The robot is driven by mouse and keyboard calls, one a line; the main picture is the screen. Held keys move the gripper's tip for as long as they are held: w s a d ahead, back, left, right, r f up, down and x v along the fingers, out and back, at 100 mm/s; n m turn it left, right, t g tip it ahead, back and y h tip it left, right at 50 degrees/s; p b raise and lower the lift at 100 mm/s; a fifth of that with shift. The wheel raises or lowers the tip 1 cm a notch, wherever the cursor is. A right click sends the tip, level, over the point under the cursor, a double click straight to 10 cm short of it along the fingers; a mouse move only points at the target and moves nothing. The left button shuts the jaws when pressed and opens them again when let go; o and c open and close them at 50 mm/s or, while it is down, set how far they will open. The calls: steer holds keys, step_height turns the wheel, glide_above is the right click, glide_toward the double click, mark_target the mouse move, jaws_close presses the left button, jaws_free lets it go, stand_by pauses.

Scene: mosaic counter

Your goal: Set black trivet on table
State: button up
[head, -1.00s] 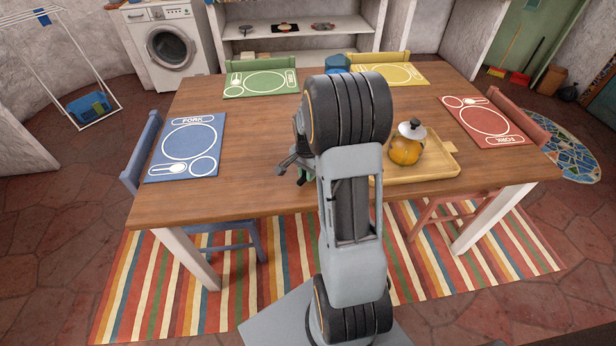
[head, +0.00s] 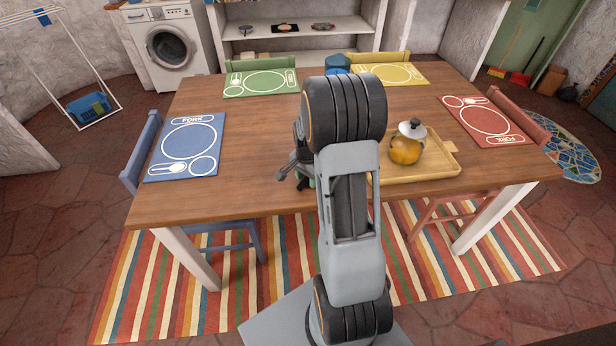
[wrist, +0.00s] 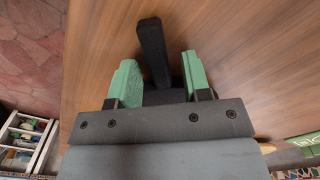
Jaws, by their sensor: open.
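A black object, apparently the black trivet (wrist: 153,50), shows in the wrist view as a narrow bar between the two green fingertips and a wider dark part further back. Most of it is hidden behind the gripper, and I cannot tell whether it rests flat on the wood. My gripper (wrist: 158,80) is open, with its fingers apart on either side of the bar. In the head view my gripper (head: 297,172) is low over the front middle of the wooden table (head: 250,190), partly hidden by my arm.
A wooden tray (head: 440,170) with an orange lidded pot (head: 406,148) stands to the right of my arm. Blue (head: 187,150), green (head: 262,83), yellow (head: 390,74) and red (head: 485,120) placemats lie around the table. The wood between the blue placemat and my gripper is clear.

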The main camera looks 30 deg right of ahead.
step_height(320, 180, up, 12)
steer(key=p, duration=0.1)
steer(key=s+a+r+n+t, duration=0.1)
steer(key=s+a+r+n, duration=0.1)
steer(key=s+a+n, duration=0.4)
steer(key=s+a+r+n+t, duration=0.2)
steer(key=s+a+r+n, duration=0.1)
steer(key=s+a+n, duration=0.4)
steer(key=a+n, duration=0.1)
steer(key=a, duration=0.2)
steer(key=shift+s+a, duration=0.15)
steer(key=shift+a, duration=0.15)
steer(key=shift+r, duration=0.1)
